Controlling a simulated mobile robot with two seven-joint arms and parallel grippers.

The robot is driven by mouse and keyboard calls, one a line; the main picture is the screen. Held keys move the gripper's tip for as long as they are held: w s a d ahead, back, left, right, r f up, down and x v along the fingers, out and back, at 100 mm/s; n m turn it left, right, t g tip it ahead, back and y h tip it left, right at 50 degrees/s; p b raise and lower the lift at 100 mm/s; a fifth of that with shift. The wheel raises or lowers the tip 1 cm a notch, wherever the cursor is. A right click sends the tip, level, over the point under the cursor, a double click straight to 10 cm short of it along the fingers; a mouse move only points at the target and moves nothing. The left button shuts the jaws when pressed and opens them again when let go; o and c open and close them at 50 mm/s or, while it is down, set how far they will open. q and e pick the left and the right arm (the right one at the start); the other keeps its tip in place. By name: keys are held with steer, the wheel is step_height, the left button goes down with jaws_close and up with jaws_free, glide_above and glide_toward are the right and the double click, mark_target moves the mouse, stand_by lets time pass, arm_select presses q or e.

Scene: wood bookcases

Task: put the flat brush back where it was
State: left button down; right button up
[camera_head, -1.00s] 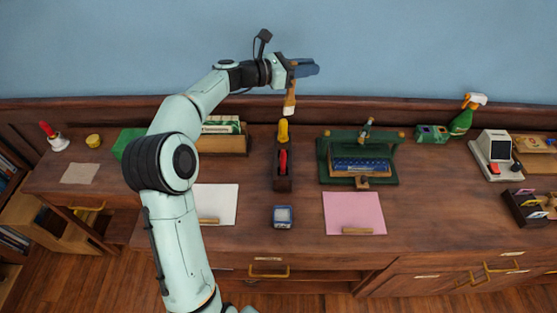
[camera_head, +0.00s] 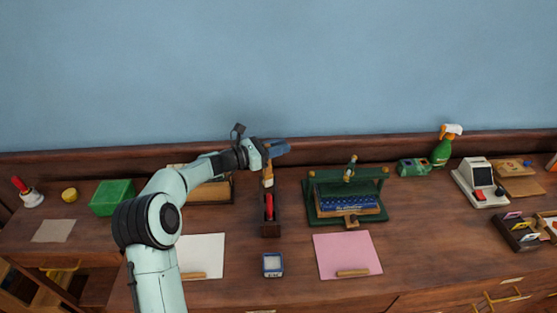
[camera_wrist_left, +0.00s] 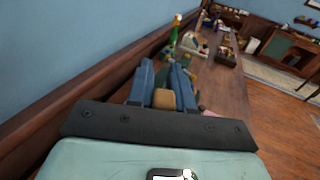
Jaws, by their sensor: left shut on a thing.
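My left gripper (camera_head: 278,148) is shut on the flat brush (camera_head: 267,174), which hangs upright below the blue fingers, pale bristles down. In the left wrist view the brown end of the brush (camera_wrist_left: 163,99) shows between the two fingers (camera_wrist_left: 161,80). A narrow dark wooden holder (camera_head: 271,230) stands on the desk directly below, with a red-handled item (camera_head: 269,207) in its front part. The brush is over the back part of this holder; I cannot tell whether its tip touches it. My right gripper is not in view.
A wooden box (camera_head: 220,190) is left, partly behind my arm. A small blue-rimmed block (camera_head: 272,265), white paper (camera_head: 203,252) and pink paper (camera_head: 346,255) lie in front.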

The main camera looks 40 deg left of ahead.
mark_target(271, 160)
arm_select(q)
step_height(271, 160, down, 4)
steer(key=shift+f, duration=0.2)
